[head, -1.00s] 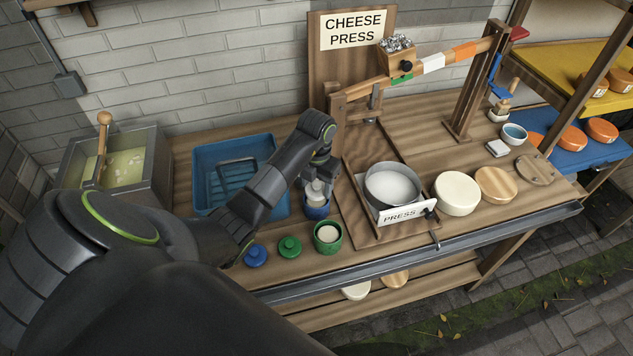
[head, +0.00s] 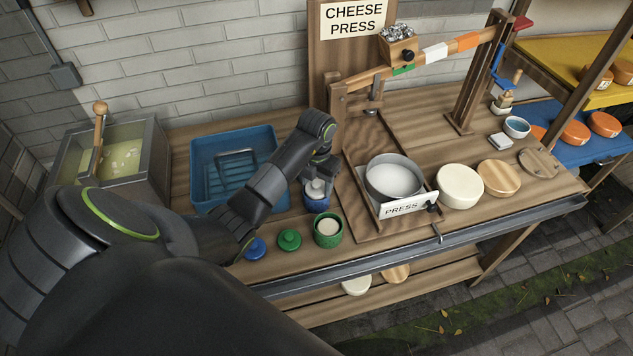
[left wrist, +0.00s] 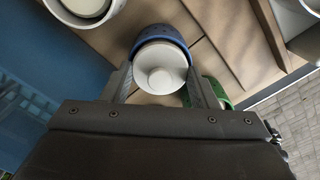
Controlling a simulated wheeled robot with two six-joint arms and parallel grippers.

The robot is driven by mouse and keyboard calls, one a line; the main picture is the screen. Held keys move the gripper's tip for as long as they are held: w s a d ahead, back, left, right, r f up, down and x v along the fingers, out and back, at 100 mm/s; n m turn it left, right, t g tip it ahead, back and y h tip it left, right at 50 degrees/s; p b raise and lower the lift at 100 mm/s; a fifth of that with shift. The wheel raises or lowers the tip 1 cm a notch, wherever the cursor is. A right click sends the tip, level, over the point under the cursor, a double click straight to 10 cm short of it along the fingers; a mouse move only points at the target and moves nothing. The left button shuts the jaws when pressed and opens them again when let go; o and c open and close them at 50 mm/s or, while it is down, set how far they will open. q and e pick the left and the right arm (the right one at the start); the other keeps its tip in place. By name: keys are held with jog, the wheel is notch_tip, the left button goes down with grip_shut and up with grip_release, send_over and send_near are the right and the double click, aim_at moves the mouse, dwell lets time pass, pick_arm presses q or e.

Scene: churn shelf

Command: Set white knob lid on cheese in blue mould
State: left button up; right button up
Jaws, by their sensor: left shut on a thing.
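My left gripper (left wrist: 160,88) is shut on the white knob lid (left wrist: 163,70), with a finger on each side of it. The lid also shows in the head view (head: 316,187), partly hidden by the gripper. The blue mould (head: 316,204) stands on the wooden bench just under the lid. In the left wrist view the lid covers most of the mould, and the blue rim (left wrist: 160,33) shows beyond it. The cheese inside is hidden. I cannot tell whether the lid touches it. My right gripper is not in view.
A green mould with white contents (head: 328,229) stands close at the right. A green lid (head: 289,239) and a blue lid (head: 255,248) lie in front. A blue tray (head: 203,150) is at the left, and the steel press mould (head: 393,196) at the right.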

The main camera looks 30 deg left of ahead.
pick_arm(q)
jog(key=shift+f, duration=0.15)
jog(key=o, duration=1)
jog(key=shift+o, duration=0.2)
